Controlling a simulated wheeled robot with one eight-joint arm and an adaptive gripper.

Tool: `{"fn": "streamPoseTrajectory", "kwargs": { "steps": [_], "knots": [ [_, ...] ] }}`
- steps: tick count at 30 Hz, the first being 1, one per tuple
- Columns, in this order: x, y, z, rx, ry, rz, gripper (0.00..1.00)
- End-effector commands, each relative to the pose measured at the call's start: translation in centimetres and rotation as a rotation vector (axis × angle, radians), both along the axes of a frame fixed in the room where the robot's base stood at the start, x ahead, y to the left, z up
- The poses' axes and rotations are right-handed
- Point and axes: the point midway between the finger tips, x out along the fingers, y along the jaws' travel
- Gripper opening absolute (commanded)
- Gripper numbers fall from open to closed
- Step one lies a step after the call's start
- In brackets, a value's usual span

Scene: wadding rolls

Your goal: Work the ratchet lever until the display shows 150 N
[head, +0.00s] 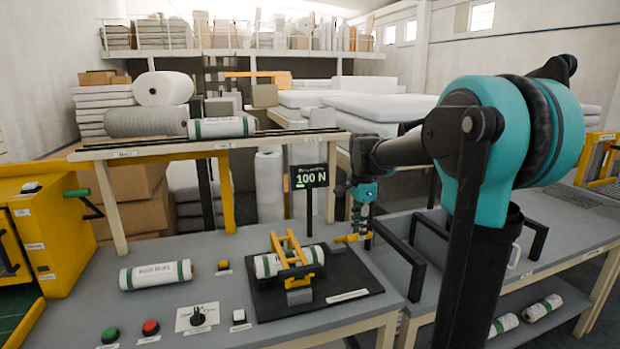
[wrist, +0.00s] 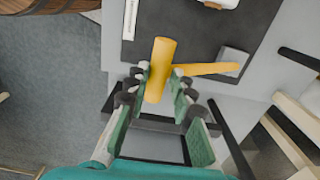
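The dark display (head: 315,177) on a post reads 100 N in green, with a small green bar below. The yellow ratchet lever (head: 352,238) sticks out at the right of the black clamp base (head: 268,306). In the wrist view its thick yellow handle (wrist: 160,70) lies between my finger pads, with a thinner yellow arm running right from it. My gripper (head: 362,215) is over the lever and points down. In the wrist view my gripper (wrist: 160,92) looks open, with gaps beside the handle. A white roll (head: 272,264) sits under the yellow clamp frame (head: 291,254).
Another roll (head: 156,275) lies on the table at left. A green button (head: 110,335), a red button (head: 151,327) and a dial (head: 197,318) are at the front. Black rails (head: 404,255) stand right of the lever. A raised shelf (head: 240,140) runs behind.

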Motion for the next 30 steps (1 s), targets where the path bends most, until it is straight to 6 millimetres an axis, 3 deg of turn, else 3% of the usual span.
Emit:
{"fn": "streamPoseTrajectory", "kwargs": {
  "steps": [30],
  "knots": [
    [-1.9, -0.6, -4.4, 0.0, -0.001, 0.0, 0.22]
  ]
}}
